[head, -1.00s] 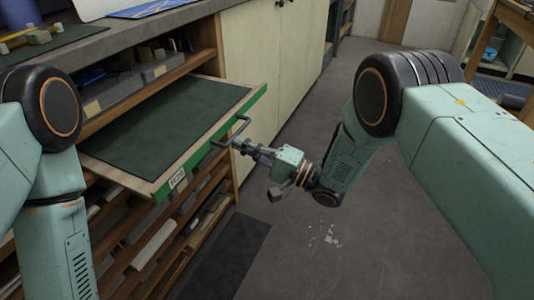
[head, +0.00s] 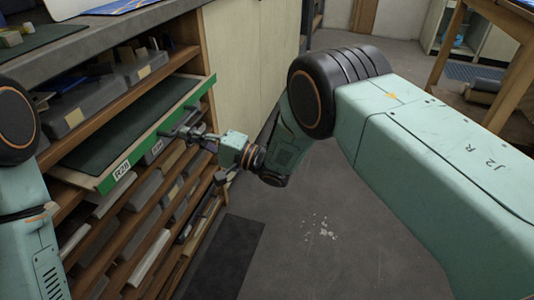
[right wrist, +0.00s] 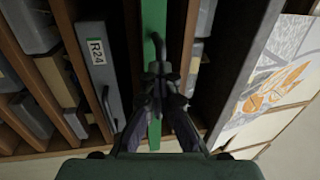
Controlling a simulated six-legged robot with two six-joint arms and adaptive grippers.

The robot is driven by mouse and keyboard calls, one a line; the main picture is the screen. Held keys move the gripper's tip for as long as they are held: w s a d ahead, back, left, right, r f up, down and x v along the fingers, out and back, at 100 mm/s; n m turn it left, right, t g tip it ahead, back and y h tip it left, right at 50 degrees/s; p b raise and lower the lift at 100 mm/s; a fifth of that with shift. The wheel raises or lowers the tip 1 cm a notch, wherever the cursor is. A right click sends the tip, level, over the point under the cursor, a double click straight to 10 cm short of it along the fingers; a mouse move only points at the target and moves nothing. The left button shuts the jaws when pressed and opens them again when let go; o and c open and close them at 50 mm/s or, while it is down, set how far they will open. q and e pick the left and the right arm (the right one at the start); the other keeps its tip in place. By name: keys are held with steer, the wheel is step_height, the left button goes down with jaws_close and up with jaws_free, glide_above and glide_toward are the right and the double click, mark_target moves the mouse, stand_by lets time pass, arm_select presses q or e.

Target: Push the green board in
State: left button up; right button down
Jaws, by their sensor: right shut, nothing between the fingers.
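The green board (head: 112,136), a dark flat panel with a green front edge, sits in a slot of the wooden rack and still sticks out a little, more at its left front corner. A dark bar handle is on its green edge. My right gripper (head: 190,131) is shut with nothing between its fingers, its tips at the handle. In the right wrist view the green edge (right wrist: 154,20) runs upright behind the shut fingertips (right wrist: 157,72); whether they touch it is hard to tell. Only part of my left arm shows; its gripper is out of view.
Below the board are rack slots with several boards and boxes; a grey box labelled R24 (right wrist: 97,60) shows in the right wrist view. Grey bins (head: 88,100) stand on the shelf above. A pale cabinet (head: 250,55) is to the right.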

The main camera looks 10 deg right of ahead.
mark_target(164, 128)
steer(key=a, duration=0.1)
steer(key=w+a+b, duration=0.1)
steer(key=w+a, duration=0.1)
steer(key=shift+a+f+b, duration=0.15)
steer(key=shift+a+b, duration=0.2)
steer(key=shift+w+a, duration=0.3)
steer(key=shift+a, duration=0.1)
steer(key=shift+r, duration=0.2)
steer(key=shift+a, duration=0.1)
